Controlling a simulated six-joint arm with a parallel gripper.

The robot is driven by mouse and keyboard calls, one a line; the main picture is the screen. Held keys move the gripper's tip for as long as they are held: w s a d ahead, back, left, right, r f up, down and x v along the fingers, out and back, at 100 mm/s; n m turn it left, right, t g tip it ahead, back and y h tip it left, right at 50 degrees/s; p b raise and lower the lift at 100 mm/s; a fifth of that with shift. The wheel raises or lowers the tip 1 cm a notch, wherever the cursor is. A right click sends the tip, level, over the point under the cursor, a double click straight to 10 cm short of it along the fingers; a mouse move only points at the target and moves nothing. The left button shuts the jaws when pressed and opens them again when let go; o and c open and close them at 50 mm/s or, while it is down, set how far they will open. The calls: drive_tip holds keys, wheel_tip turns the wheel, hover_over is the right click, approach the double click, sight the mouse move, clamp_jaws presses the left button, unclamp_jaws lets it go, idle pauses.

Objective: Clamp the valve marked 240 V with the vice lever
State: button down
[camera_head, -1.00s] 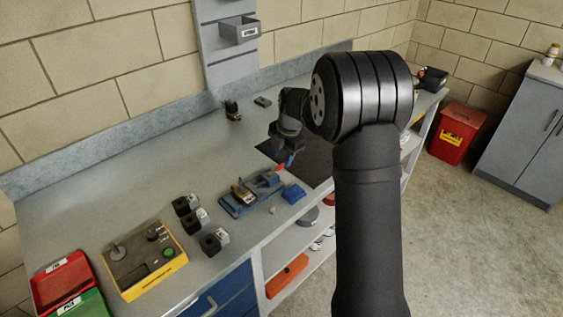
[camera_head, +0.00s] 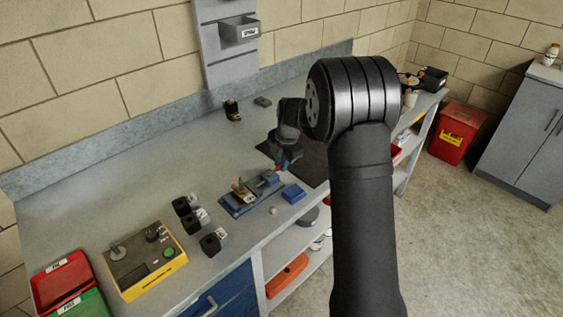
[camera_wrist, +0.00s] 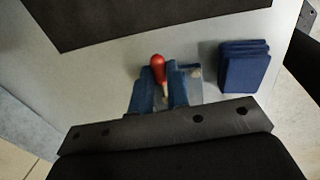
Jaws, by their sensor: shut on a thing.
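The blue vice (camera_head: 237,206) stands near the bench's front edge in the head view. A brass-coloured valve (camera_head: 241,190) sits on it; its marking is too small to read. The red-handled vice lever (camera_wrist: 158,66) shows in the wrist view. My gripper (camera_wrist: 160,90) has its blue fingers on either side of the lever, shut on it below the red knob. In the head view my gripper (camera_head: 284,162) is at the right end of the vice, small and partly dark against the mat.
A blue block (camera_head: 293,193), also in the wrist view (camera_wrist: 244,68), lies right of the vice. Several dark blocks with pale tags (camera_head: 211,243) and a yellow-edged control box (camera_head: 146,262) stand to the left. A dark mat (camera_head: 312,160) lies behind. Bench space at the back left is free.

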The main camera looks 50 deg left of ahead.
drive_tip(key=shift+d+m, duration=0.1)
drive_tip(key=shift+m, duration=0.2)
drive_tip(key=m, duration=0.1)
drive_tip(key=d+m, duration=0.1)
drive_tip(key=m, duration=0.1)
drive_tip(key=d+m+t, duration=0.1)
drive_tip(key=shift+s, duration=0.3)
drive_tip(key=m, duration=0.2)
drive_tip(key=s+d+m, duration=0.1)
drive_tip(key=m, duration=0.2)
drive_tip(key=shift+s+d+m+t+h, duration=0.25)
drive_tip(key=shift+s+m+t+h, duration=0.1)
drive_tip(key=shift+m+t+h, duration=0.05)
drive_tip(key=m, duration=0.1)
drive_tip(key=s+m, duration=0.1)
drive_tip(key=m, duration=0.1)
drive_tip(key=shift+s+d+h, duration=0.2)
drive_tip(key=shift+d+h, duration=0.1)
drive_tip(key=shift+s+m+h, duration=0.15)
drive_tip(key=shift+s+m, duration=0.2)
drive_tip(key=shift+m, duration=0.6)
drive_tip(key=shift+s+m+h, duration=0.15)
drive_tip(key=shift+s+m, duration=0.15)
drive_tip(key=shift+m, duration=0.65)
drive_tip(key=c, duration=1.4)
unclamp_jaws()
drive_tip(key=shift+d, duration=0.1)
